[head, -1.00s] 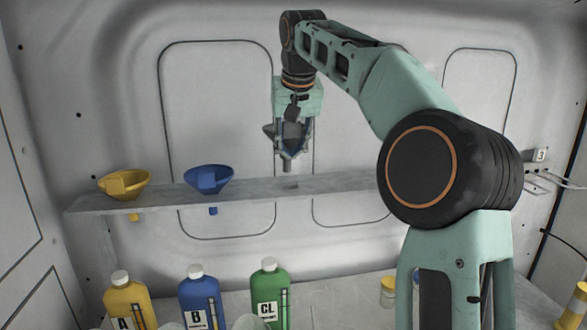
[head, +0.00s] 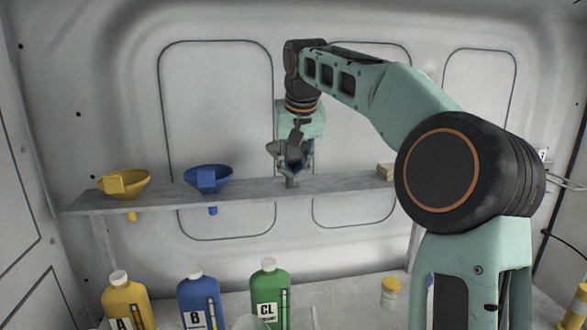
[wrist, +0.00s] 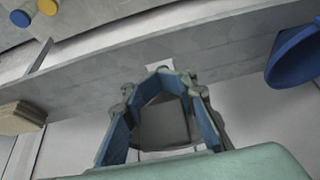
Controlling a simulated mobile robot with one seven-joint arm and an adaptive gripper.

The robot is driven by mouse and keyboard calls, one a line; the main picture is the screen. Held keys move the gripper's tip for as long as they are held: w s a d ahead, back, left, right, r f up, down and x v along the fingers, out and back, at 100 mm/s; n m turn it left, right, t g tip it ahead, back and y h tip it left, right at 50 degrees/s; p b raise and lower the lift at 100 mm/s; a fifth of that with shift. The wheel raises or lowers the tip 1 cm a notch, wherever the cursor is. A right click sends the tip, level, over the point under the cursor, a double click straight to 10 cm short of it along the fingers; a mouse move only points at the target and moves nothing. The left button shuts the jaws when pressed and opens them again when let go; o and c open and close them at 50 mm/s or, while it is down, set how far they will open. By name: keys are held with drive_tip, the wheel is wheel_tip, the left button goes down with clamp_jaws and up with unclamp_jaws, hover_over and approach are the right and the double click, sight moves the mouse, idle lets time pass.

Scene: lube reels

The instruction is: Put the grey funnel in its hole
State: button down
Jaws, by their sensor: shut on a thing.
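The grey funnel (head: 289,160) is held upright in my gripper (head: 291,150) over the shelf (head: 337,187), to the right of the blue funnel. Its narrow spout points down and its tip is at the shelf surface; I cannot tell whether it has entered the hole. The hole is hidden by the spout in the head view. In the wrist view the funnel (wrist: 165,122) sits between the blue-padded fingers of my gripper (wrist: 163,95), which are shut on it.
The blue funnel (head: 208,179) and yellow funnel (head: 124,184) sit in the shelf to the left, spouts below it. A tan block (head: 386,171) lies on the shelf to the right. Yellow (head: 125,300), blue (head: 198,297) and green (head: 269,292) bottles stand below.

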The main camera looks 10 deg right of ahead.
drive_tip(key=shift+f, duration=0.2)
drive_tip(key=c, duration=1.5)
unclamp_jaws()
drive_tip(key=shift+c, duration=0.2)
drive_tip(key=shift+r+p, duration=0.4)
drive_tip(key=shift+r, duration=0.25)
drive_tip(key=p+v, duration=0.1)
drive_tip(key=v, duration=1.1)
drive_tip(key=shift+f, duration=0.1)
